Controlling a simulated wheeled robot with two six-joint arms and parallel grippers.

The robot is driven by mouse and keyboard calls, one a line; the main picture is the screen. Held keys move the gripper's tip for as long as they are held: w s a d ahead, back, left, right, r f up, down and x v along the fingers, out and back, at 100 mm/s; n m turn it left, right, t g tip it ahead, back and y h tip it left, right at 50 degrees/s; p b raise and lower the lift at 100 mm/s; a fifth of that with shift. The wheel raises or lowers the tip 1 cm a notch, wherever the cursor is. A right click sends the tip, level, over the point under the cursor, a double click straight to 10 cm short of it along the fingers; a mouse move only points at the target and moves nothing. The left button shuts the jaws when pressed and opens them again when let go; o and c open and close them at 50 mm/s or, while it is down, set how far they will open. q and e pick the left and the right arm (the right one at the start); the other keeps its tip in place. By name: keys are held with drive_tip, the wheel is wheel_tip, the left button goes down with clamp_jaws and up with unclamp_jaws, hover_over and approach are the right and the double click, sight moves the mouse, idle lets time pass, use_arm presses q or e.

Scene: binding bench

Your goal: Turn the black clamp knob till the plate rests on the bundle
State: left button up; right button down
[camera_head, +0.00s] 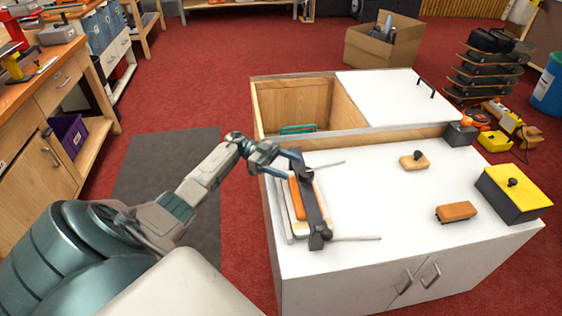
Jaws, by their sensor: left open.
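The clamp lies at the left edge of the white bench top, with a long dark bar (315,212) running across it. A black knob (305,174) sits near the bar's far end. An orange strip (296,198) and a pale, flat stack (287,222), seemingly the bundle, lie beside and under the bar. I cannot tell whether the plate touches the bundle. My left gripper (291,165) is open at the clamp's far end, its fingertips close to the knob. Contact with the knob is unclear. My right gripper is out of view.
The white bench (390,220) also carries a small tan block with a black knob (414,161), an orange-brown block (456,211) and a black box with a yellow lid (513,190). An open wooden compartment (292,103) lies behind the clamp. Two thin rods stick out rightward from the clamp.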

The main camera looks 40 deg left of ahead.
use_arm(q)
drive_tip(key=shift+s+a, duration=0.15)
drive_tip(key=shift+a, duration=1)
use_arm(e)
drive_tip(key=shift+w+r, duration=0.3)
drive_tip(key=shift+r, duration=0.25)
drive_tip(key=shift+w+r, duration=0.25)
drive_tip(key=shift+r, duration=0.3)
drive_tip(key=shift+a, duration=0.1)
